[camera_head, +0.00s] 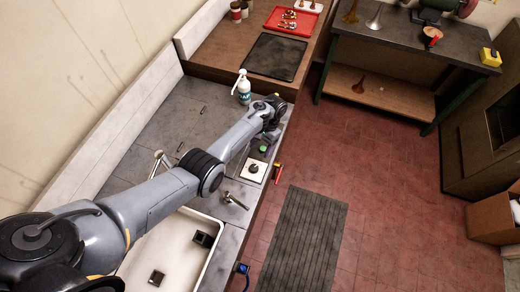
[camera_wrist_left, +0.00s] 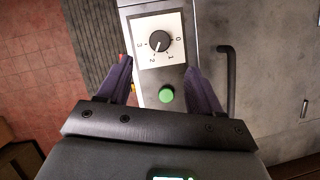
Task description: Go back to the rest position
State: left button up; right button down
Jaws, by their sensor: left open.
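My left arm reaches in from the lower left over the grey counter in the head view. My left gripper (camera_head: 266,136) is over the counter's right edge, close to a control panel. In the left wrist view its two dark purple fingers (camera_wrist_left: 161,82) are spread, with nothing held between them. Beyond and between them lie a white dial plate with a black knob (camera_wrist_left: 159,43) and a green button (camera_wrist_left: 166,95). The dial plate (camera_head: 254,171) and green button (camera_head: 263,149) also show in the head view. My right gripper is not in view.
A white spray bottle (camera_head: 243,87) stands behind the arm. A dark mat (camera_head: 274,57) and a red tray (camera_head: 291,21) lie on the wooden bench. A white sink (camera_head: 178,250) is under the arm. A grooved floor mat (camera_head: 302,240) lies right of the counter; red floor around it is clear.

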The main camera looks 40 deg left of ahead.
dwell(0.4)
pick_arm(q)
jog(key=s, duration=0.1)
jog(key=s+f+t+p, duration=0.1)
jog(key=s, duration=0.1)
jog(key=s+f+t+y, duration=0.1)
jog(key=s, duration=0.1)
jog(key=shift+s+a+p, duration=0.1)
jog(key=shift+a+p, duration=0.15)
jog(key=shift+p, duration=0.05)
jog(key=s+d+r+m+t+p, duration=0.1)
jog(key=s+d+r+t, duration=0.2)
jog(key=s+r, duration=0.6)
jog(key=s+d+r+m+t+h+p, duration=0.1)
jog(key=s+d+r+t+p, duration=0.1)
jog(key=s+d+r, duration=0.5)
jog(key=s+r+t, duration=0.1)
jog(key=s, duration=0.5)
jog(key=shift+s+d+r, duration=0.2)
jog(key=shift+r, duration=0.15)
